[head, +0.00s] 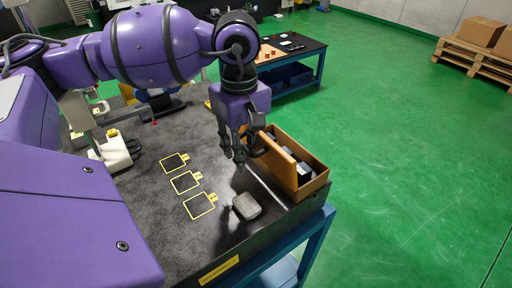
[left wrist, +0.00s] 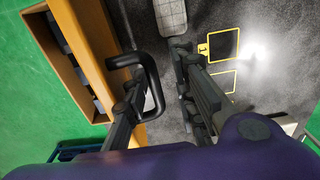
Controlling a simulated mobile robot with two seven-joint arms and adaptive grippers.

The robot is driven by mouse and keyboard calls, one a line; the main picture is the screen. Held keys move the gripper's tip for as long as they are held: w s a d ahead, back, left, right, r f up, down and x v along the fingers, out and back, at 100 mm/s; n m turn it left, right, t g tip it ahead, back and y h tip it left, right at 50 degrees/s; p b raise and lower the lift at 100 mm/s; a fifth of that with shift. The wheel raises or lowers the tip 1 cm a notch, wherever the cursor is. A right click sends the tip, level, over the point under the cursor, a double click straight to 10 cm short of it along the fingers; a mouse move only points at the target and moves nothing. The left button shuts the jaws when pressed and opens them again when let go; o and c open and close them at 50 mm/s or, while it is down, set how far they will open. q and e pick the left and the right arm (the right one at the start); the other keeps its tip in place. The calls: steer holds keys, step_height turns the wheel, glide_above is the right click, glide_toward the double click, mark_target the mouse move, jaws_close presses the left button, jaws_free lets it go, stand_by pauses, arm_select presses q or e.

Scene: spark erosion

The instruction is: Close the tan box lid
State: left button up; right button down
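The tan box (head: 312,186) stands at the right edge of the dark bench. It is uncovered at the top, with dark and light blocks inside. A tan panel, seemingly the lid (head: 279,161), stands raised along its left side. In the left wrist view the box (left wrist: 42,42) is at the left, with the panel (left wrist: 103,62) beside it. My left gripper (head: 240,158) points down just left of the panel. One finger overlaps the panel in the wrist view; contact cannot be told. My right gripper is not in view.
A grey block (head: 246,206) lies on the bench (head: 160,225) near the box. Several yellow outlines (head: 185,182) mark the bench to the left. A white device (head: 115,152) stands farther left.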

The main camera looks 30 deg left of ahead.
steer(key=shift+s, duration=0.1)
arm_select(q)
jaws_close()
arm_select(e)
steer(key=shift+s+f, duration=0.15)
arm_select(q)
steer(key=shift+w, duration=0.1)
steer(key=shift+w+d+r, duration=0.3)
steer(key=shift+w+r, duration=0.35)
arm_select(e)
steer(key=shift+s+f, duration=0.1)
arm_select(q)
steer(key=shift+w+d+r, duration=0.2)
steer(key=shift+w+r, duration=0.05)
steer(key=shift+w, duration=0.2)
steer(key=shift+w+d+r, duration=0.15)
steer(key=shift+w+r, duration=0.05)
steer(key=shift+w, duration=0.2)
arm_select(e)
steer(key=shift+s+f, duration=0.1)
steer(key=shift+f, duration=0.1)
